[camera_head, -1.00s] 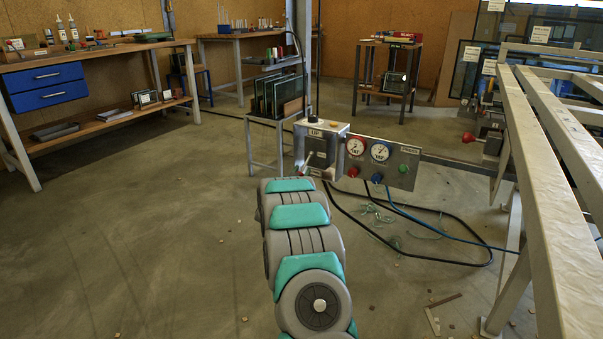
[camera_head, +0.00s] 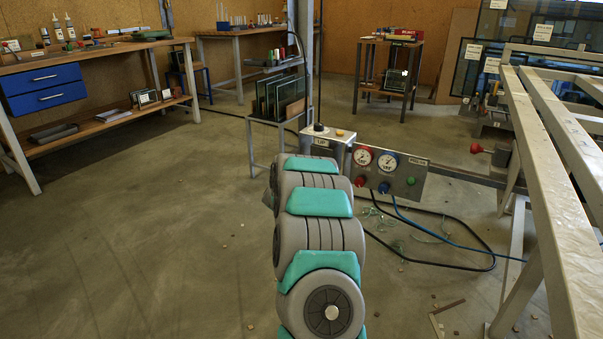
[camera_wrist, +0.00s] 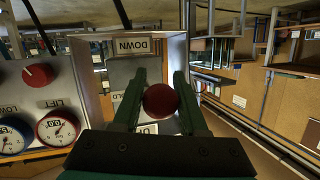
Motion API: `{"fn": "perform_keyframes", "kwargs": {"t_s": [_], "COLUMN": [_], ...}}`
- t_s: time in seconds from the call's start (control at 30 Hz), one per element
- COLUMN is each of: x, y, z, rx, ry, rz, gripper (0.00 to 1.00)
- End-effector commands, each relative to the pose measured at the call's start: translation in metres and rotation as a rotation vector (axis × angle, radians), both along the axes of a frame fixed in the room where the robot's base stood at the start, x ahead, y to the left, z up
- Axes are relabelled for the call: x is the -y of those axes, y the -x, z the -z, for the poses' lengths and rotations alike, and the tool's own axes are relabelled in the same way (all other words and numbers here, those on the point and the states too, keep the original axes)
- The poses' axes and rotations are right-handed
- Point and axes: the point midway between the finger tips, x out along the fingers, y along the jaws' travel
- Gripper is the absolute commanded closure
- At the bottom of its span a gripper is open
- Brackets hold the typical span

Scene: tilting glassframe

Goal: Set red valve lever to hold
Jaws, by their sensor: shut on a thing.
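The red valve lever shows in the wrist view as a round dark red knob (camera_wrist: 161,101), seen nearly end-on. My gripper (camera_wrist: 159,76) has its two green fingers on either side of the knob and is shut on the lever. Behind it is the metal valve box (camera_wrist: 172,50). A DOWN label (camera_wrist: 133,46) is at the picture's top, a partly covered HOLD label (camera_wrist: 121,93) is beside the left finger, and an UP label (camera_wrist: 150,129) is below. The knob appears between DOWN and UP, roughly level with HOLD. In the head view my arm hides the lever and gripper; the box top (camera_head: 340,135) shows.
A gauge panel (camera_head: 422,176) with two dials and coloured knobs adjoins the box on the right. Hoses (camera_head: 455,264) lie on the floor. A long metal frame (camera_head: 548,180) stands at the right. A glass rack (camera_head: 270,100) is behind the box. The left floor is open.

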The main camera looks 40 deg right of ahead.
Motion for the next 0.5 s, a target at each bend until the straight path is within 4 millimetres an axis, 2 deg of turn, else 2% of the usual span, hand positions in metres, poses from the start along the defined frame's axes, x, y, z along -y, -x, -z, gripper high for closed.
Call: {"fn": "perform_keyframes", "kwargs": {"t_s": [0.03, 0.2, 0.5], "x": [-0.001, -0.004, -0.005], "y": [0.003, 0.005, 0.005], "z": [-0.008, -0.015, -0.019], "rx": [0.002, 0.001, 0.002], "ry": [0.003, 0.006, 0.008], "rz": [0.001, -0.003, -0.004], "gripper": [1.00, 1.00, 1.00]}}
